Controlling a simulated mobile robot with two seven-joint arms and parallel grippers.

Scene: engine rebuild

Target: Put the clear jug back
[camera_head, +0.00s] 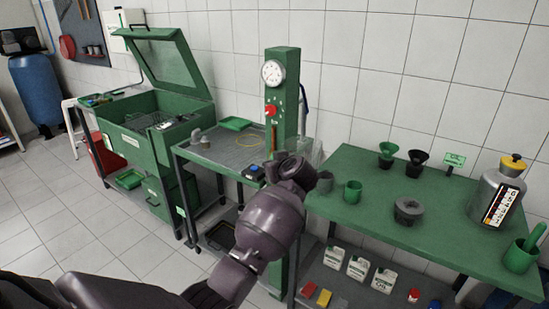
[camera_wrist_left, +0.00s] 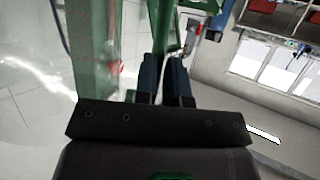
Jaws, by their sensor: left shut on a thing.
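My left arm reaches from the bottom of the head view to the left end of the green table; its wrist hides the gripper there. In the left wrist view the two dark fingers of my left gripper (camera_wrist_left: 166,80) are close together, with a thin pale strip between them. The clear jug is hard to make out: a faint see-through shape (camera_head: 315,153) shows just beyond my wrist, beside the green press column. Whitish glints (camera_wrist_left: 48,80) show left of the fingers in the wrist view. The jug's base and tilt cannot be told. My right gripper is not in view.
The press column (camera_head: 284,100) stands close to my wrist. Several white bottles stand on the lower shelf. The table's front middle is clear.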

